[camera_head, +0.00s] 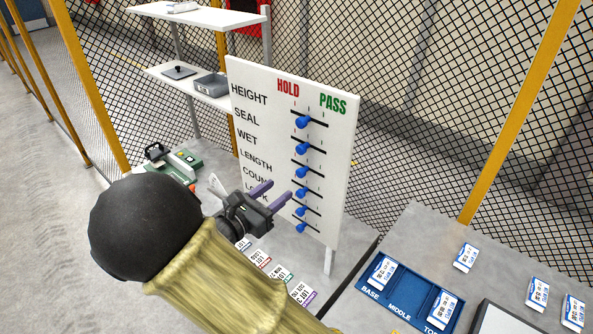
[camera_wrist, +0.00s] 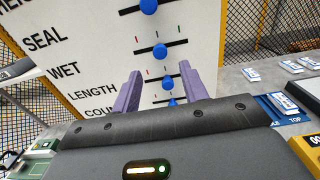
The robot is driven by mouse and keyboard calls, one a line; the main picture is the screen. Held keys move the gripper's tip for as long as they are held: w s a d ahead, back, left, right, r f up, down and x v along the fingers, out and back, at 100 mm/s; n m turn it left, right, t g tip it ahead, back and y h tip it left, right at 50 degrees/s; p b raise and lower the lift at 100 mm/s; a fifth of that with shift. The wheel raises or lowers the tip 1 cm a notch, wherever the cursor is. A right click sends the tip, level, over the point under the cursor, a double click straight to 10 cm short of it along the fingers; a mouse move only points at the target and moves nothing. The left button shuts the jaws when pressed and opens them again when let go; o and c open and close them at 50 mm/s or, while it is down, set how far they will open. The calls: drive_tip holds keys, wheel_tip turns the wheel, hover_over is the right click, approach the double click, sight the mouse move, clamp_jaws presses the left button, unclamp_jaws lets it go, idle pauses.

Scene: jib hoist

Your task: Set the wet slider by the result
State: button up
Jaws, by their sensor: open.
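The white board (camera_head: 280,130) stands upright with several slider rows, red HOLD at upper left and green PASS at upper right. The third row down is WET; its blue knob (camera_head: 302,173) sits near the middle of its track, between the red and green ticks. In the wrist view the WET knob (camera_wrist: 160,50) shows above the space between my fingers. My gripper (camera_head: 275,193) is open and empty, its purple fingers pointing at the lower rows. In the wrist view the LENGTH knob (camera_wrist: 168,83) shows between the fingertips (camera_wrist: 163,80). No contact is visible.
The other knobs line up closely above and below WET. Lot cards (camera_head: 279,274) lie below my arm. A green device (camera_head: 180,165) stands at left. A blue tray (camera_head: 410,290) labelled BASE, MIDDLE, TOP holds packets at right. Shelves (camera_head: 200,15) and mesh fencing stand behind.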

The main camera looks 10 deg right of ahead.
sight(299, 174)
drive_tip(key=p+x, duration=0.2)
drive_tip(key=x, duration=0.5)
drive_tip(key=shift+w+d+r, duration=0.1)
drive_tip(key=shift+d+r, duration=0.05)
drive_tip(key=shift+w+d+p, duration=0.3)
drive_tip(key=shift+w+d, duration=0.05)
drive_tip(key=shift+d, duration=0.1)
clamp_jaws()
